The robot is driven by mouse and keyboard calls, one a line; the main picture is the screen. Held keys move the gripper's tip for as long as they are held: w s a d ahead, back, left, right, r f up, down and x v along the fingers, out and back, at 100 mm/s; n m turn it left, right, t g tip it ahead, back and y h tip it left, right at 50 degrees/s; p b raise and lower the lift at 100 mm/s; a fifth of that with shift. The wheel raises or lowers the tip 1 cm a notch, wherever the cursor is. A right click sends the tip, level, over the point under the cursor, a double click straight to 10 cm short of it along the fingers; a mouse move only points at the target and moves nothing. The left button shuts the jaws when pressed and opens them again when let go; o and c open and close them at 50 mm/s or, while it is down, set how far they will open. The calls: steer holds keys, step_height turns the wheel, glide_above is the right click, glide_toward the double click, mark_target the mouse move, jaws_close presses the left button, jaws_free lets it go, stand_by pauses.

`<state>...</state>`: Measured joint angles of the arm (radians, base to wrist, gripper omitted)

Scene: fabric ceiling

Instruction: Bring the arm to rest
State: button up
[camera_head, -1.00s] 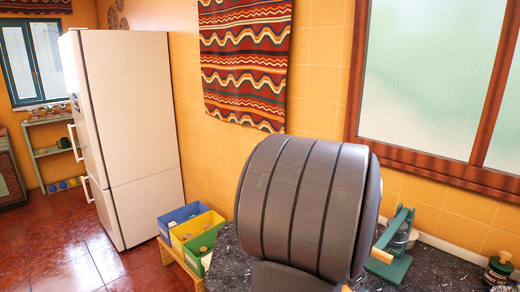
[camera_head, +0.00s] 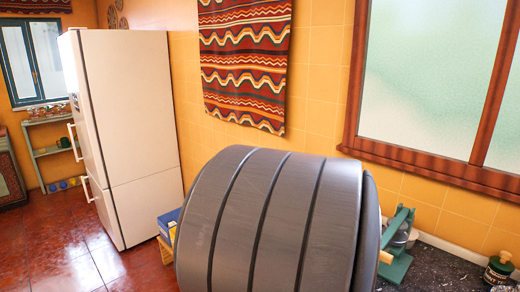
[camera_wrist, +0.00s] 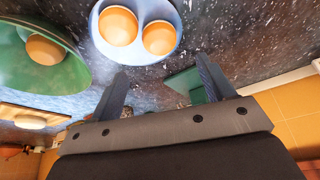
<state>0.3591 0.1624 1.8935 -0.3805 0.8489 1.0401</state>
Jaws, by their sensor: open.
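My gripper (camera_wrist: 162,74) shows in the wrist view with its two fingers spread apart. Nothing is between the fingers. Beyond them lies the dark speckled worktop. A large dark grey rounded link of my arm (camera_head: 275,225) fills the lower middle of the head view. It hides my gripper and much of the worktop there.
In the wrist view, a pale blue dish (camera_wrist: 137,52) with two orange round things and a green bowl (camera_wrist: 75,75) with another lie near the fingers. The head view shows a green metal device (camera_head: 398,245), a jar (camera_head: 498,268), a blue bin (camera_head: 168,222) and a fridge (camera_head: 130,130).

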steer(key=x, duration=0.9)
steer(key=shift+w+d+r, duration=0.1)
steer(key=shift+r, duration=0.05)
steer(key=v, duration=0.3)
steer(key=shift+w+r, duration=0.25)
steer(key=shift+w, duration=0.05)
steer(key=a+r, duration=0.5)
steer(key=a, duration=0.3)
steer(key=shift+m, duration=0.3)
steer(key=w+a+f, duration=0.2)
steer(key=a, duration=0.1)
steer(key=w+a+f, duration=0.2)
steer(key=a, duration=0.1)
steer(key=w+a+f, duration=0.2)
steer(key=w+a, duration=0.1)
steer(key=shift+w, duration=0.1)
steer(key=f, duration=0.4)
steer(key=shift+w+a+f, duration=0.2)
steer(key=shift+a+f, duration=0.05)
steer(key=shift+f, duration=0.05)
steer(key=v, duration=0.5)
steer(key=shift+s+a+r, duration=0.2)
steer(key=shift+a+r, duration=0.05)
